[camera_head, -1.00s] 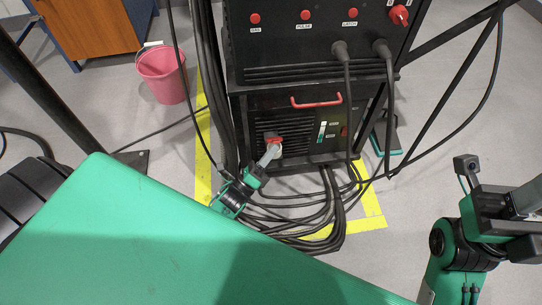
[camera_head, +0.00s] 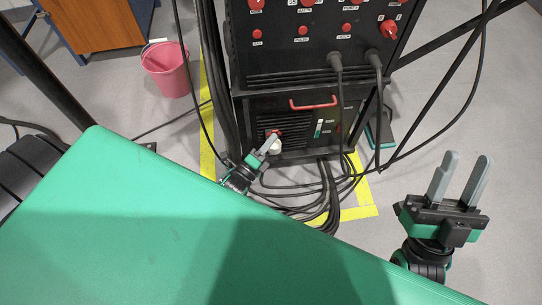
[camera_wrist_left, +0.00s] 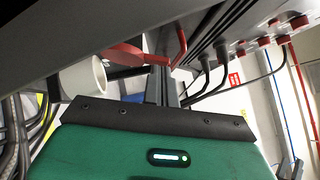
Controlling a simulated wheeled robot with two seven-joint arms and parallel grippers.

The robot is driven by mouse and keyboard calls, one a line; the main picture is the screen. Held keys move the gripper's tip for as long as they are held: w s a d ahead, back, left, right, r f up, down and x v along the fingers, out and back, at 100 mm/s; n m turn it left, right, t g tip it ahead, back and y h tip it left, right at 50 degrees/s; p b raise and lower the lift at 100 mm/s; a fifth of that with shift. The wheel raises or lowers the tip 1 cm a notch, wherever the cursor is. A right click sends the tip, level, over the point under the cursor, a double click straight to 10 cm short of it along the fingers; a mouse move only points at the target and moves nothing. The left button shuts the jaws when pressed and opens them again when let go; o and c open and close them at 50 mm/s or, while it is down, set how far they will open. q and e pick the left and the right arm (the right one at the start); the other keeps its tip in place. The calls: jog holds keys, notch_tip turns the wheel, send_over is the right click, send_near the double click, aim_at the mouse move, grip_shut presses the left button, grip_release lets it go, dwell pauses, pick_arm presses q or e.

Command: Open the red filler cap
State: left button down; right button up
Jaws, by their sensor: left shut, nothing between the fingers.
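The red filler cap (camera_head: 273,133) is on the front of the black lower cabinet (camera_head: 292,122), left of centre. Below it the white filler neck (camera_head: 275,147) shows bare. In the left wrist view the red cap (camera_wrist_left: 130,53) stands tilted up beside the open end of the white neck (camera_wrist_left: 84,80). My left gripper (camera_head: 268,144) is shut and empty, its fingertips right by the cap and neck; I cannot tell whether they touch. My right gripper (camera_head: 468,163) is open and empty, at the right, away from the cabinet.
A red handle (camera_head: 313,103) sticks out of the cabinet, right of the cap. Black cables (camera_head: 325,195) hang and lie around its base. A green surface (camera_head: 150,220) fills the near left. A pink bucket (camera_head: 167,70) stands on the floor behind.

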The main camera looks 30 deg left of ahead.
pick_arm(q)
jog(key=n+g+p, duration=0.1)
jog(key=p, duration=0.1)
jog(key=w+a+r+n+y+p, duration=0.1)
jog(key=p, duration=0.2)
jog(key=shift+w+r+g, duration=0.2)
jog(key=shift+r+g, duration=0.1)
jog(key=shift+g, duration=0.1)
pick_arm(e)
jog(key=s+a+f+g+h, duration=0.1)
jog(key=a+f+g, duration=0.2)
jog(key=f+g, duration=0.55)
jog(key=s+a+f+g+h, duration=0.1)
jog(key=a+f+g, duration=0.35)
jog(key=f, duration=0.75)
pick_arm(q)
jog(key=shift+w+a+r+n+g+p, duration=0.2)
jog(key=shift+w+n+g+p, duration=0.25)
jog(key=shift+n+p, duration=0.3)
jog(key=shift+w+a+p, duration=0.25)
jog(key=shift+p, duration=0.35)
pick_arm(e)
jog(key=d+f+g+h, duration=0.1)
jog(key=d+g+h, duration=0.1)
jog(key=d+g, duration=0.3)
jog(key=shift+s+d+f, duration=0.25)
jog(key=shift+d+f, duration=0.05)
jog(key=shift+d, duration=0.2)
